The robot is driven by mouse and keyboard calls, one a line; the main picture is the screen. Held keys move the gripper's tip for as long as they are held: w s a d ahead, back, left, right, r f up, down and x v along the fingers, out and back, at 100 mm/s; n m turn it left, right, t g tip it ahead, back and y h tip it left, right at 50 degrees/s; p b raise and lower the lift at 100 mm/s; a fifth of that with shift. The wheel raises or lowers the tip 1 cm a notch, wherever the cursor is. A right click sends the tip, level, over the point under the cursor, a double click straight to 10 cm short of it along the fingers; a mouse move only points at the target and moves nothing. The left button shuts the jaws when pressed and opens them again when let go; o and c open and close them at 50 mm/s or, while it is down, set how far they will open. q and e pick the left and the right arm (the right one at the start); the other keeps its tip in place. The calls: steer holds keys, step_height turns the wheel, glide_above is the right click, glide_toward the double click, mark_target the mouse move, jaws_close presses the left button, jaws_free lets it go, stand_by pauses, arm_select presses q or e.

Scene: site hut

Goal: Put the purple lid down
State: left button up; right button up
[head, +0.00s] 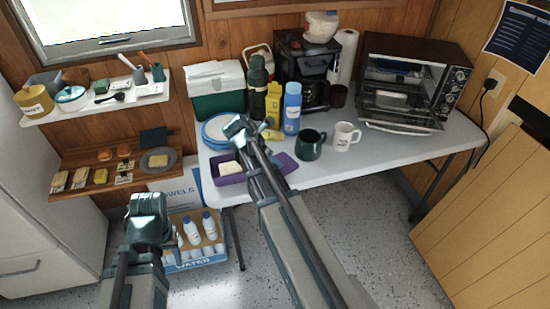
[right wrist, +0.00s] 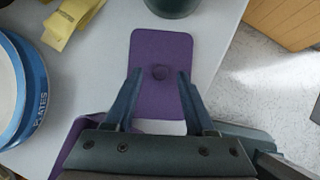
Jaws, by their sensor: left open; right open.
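The purple lid (right wrist: 160,48), a flat rounded rectangle with a round knob, lies on the white table near its front edge. It also shows in the head view (head: 287,163), partly behind my right arm. My right gripper (right wrist: 159,76) is open over the lid, its fingers apart on either side of the knob. In the head view the right gripper (head: 270,153) is small and partly hidden by its own arm. The purple tub (head: 232,179) with a pale yellow block inside sits left of the lid. My left gripper (head: 148,205) is open and empty, low in front of the table.
A dark green mug (head: 310,145) and a white mug (head: 345,136) stand beyond the lid. A blue-rimmed plate tub (right wrist: 12,90) and yellow packet (right wrist: 70,22) are to its left. A blue bottle (head: 292,108) stands behind. The open toaster oven (head: 405,100) is at right.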

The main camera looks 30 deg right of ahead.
steer(key=p+v, duration=0.7)
steer(key=v, duration=0.3)
steer(key=shift+r+p, duration=0.15)
steer(key=shift+p, duration=0.15)
steer(key=shift+s+a, duration=0.1)
steer(key=s+a+f+m+y, duration=0.1)
steer(key=s+a+m+y, duration=0.1)
steer(key=s+a+m, duration=0.5)
steer(key=s+a+f+m+g+y, duration=0.1)
steer(key=s+a+m, duration=0.7)
steer(key=a, duration=0.8)
steer(key=shift+s+f+m+y, duration=0.25)
steer(key=shift+f+m+y, duration=0.35)
steer(key=shift+y, duration=0.6)
steer(key=shift+a+f, duration=0.1)
